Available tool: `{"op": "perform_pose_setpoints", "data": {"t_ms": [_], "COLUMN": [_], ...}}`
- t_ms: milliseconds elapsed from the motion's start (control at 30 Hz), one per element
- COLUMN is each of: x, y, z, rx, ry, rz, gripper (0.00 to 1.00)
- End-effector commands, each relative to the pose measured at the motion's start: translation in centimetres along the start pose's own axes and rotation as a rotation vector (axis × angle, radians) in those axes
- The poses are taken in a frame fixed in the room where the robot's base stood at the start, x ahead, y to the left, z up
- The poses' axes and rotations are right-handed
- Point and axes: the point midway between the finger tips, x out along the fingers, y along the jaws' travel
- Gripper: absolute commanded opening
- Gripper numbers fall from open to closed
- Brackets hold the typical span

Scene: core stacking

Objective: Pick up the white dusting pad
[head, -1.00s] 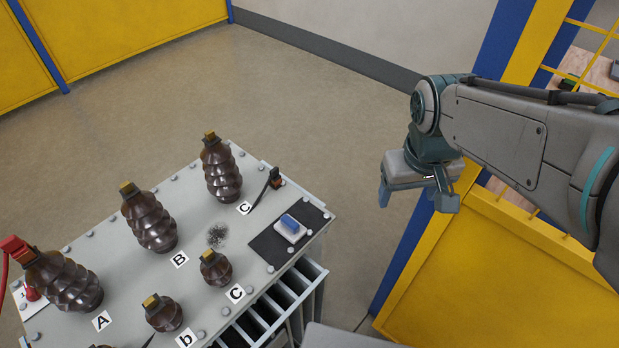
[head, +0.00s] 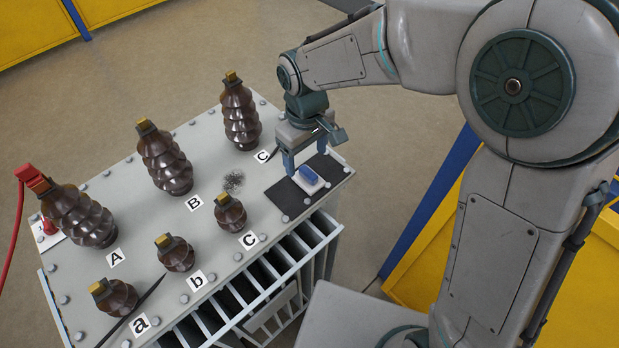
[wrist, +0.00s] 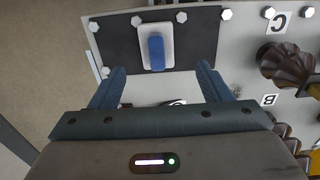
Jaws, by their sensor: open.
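The white dusting pad (head: 312,183) with a blue grip on top lies on a black mat (head: 290,197) at the right end of the grey transformer top. My gripper (head: 306,167) is over the mat, fingers pointing down and apart, just behind the pad in the head view. In the wrist view the pad (wrist: 155,47) is ahead of the open fingers (wrist: 160,85), roughly centred between them. Nothing is between the fingers. The exact height above the mat is hard to tell.
Tall brown insulators (head: 241,115) stand left of my gripper, with shorter ones (head: 230,213) in front. A dark speckled patch (head: 233,181) lies between them. Bolts line the top's edge. A red cable clamp (head: 32,178) is at far left.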

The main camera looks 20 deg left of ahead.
Motion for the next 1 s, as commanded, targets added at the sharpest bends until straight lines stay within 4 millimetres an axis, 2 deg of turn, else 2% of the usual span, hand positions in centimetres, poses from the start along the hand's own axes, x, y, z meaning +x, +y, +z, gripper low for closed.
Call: {"op": "perform_pose_setpoints", "data": {"t_ms": [100, 267, 533, 667, 867, 1000], "x": [1.4, 2.4, 6.2, 6.9, 6.9, 6.9], "y": [0.0, 0.0, 0.2, 0.2, 0.2, 0.2], "z": [0.0, 0.1, 0.2, 0.2, 0.2, 0.2], "rx": [-0.001, -0.002, -0.001, -0.001, -0.001, -0.001], "ry": [-0.001, -0.001, -0.002, -0.001, 0.001, 0.001], "rz": [0.000, 0.000, 0.000, 0.000, 0.000, 0.000], "gripper": [0.71, 0.71, 0.71, 0.71, 0.71, 0.32]}}
